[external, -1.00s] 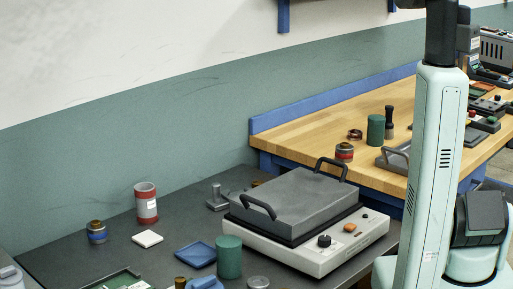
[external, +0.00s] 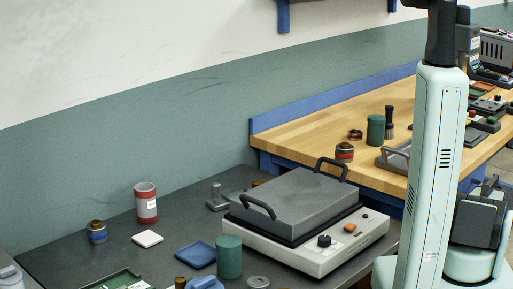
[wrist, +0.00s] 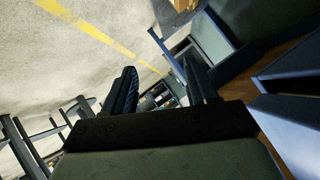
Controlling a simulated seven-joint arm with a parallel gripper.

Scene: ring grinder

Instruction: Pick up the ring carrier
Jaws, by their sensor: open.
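I cannot tell for sure which thing is the ring carrier. A grey piece with a raised handle (external: 396,156) lies on the wooden bench in the external view, partly hidden by my arm. A dark grey slab with two handles (external: 295,203) sits on a white machine (external: 340,243) on the dark table. In the wrist view my gripper (wrist: 160,84) is open, with a gap between its two dark fingers and nothing held. It points toward the floor and bench legs, and no carrier is recognisable there.
The wooden bench (external: 310,130) holds a green cylinder (external: 375,129), a red-banded jar (external: 344,152) and several devices. The dark table (external: 110,262) holds a blue tray (external: 196,255), a green cylinder (external: 229,257) and a red can (external: 146,203). The wrist view shows bare floor (wrist: 40,50).

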